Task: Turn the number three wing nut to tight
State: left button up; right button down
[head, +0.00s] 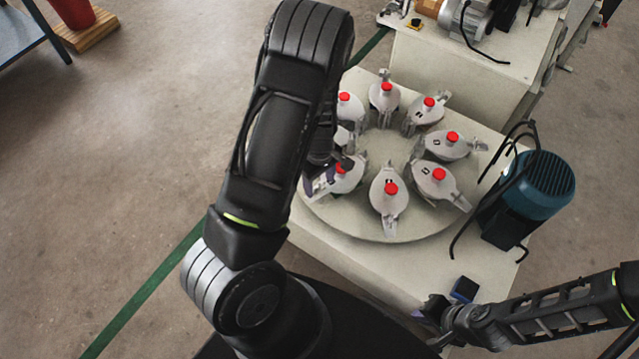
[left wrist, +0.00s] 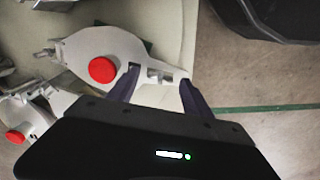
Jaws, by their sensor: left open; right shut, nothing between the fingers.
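Several grey clamp fixtures with red knobs stand in a ring on a round beige turntable (head: 385,143). My left gripper (head: 332,172) is at the front-left fixture (head: 349,180), partly hidden by my arm. In the left wrist view this fixture (left wrist: 130,48) has a red knob (left wrist: 102,70) and a narrow slotted end. My left gripper (left wrist: 158,88) is open, with one finger on each side of that narrow end. I cannot tell whether the fingers touch it. The number three marking is too small to read. My right gripper (head: 432,312) is shut and empty, low at the table's front.
A teal motor (head: 540,185) with black cables stands right of the turntable. A small dark blue block (head: 465,289) lies near my right gripper. Neighbouring fixtures (head: 390,200) stand close by. A machine bench (head: 450,70) is behind.

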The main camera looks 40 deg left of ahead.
pick_arm(q)
jog(key=shift+f, duration=0.2)
grip_shut()
dwell(0.6)
